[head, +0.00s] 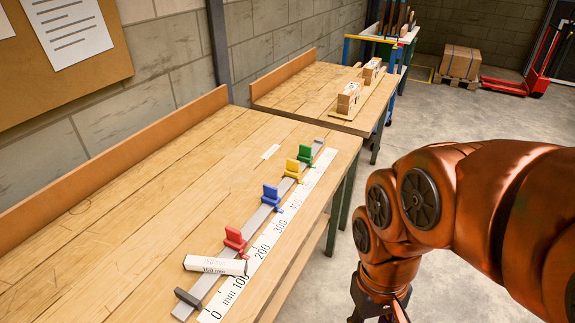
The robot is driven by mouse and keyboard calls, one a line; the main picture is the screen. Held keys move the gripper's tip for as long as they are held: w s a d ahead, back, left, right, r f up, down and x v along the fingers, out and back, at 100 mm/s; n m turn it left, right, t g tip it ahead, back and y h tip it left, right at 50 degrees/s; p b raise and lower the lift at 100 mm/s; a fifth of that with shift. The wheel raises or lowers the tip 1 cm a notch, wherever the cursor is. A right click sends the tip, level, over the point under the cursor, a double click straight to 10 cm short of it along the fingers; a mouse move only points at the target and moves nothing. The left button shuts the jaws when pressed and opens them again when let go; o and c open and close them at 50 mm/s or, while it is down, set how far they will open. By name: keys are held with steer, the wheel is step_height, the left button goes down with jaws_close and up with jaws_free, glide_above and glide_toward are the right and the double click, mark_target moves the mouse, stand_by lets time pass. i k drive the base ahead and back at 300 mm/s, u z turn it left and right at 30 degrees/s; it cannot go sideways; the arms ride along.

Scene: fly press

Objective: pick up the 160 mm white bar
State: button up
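The white bar (215,265) lies on the near wooden workbench, at the lower middle of the head view. Its front face carries print that seems to read 160 mm. It lies at or across the grey rail (265,211), between the dark end stop (188,297) and the red slider (235,241); whether it touches either, I cannot tell. My gripper (380,314) is at the bottom edge, right of the bench and well apart from the bar. Its fingertips are cut off by the frame, so its opening is hidden.
Blue (271,197), yellow (292,169) and green (305,154) sliders stand farther along the rail, beside a millimetre scale (262,246). A second bench (308,92) with wooden blocks (349,97) stands behind. The bench's left part is clear.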

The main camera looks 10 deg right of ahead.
mark_target(235, 268)
steer(key=u, duration=0.3)
steer(key=k, duration=0.9)
steer(key=u, duration=0.95)
steer(key=i, duration=0.5)
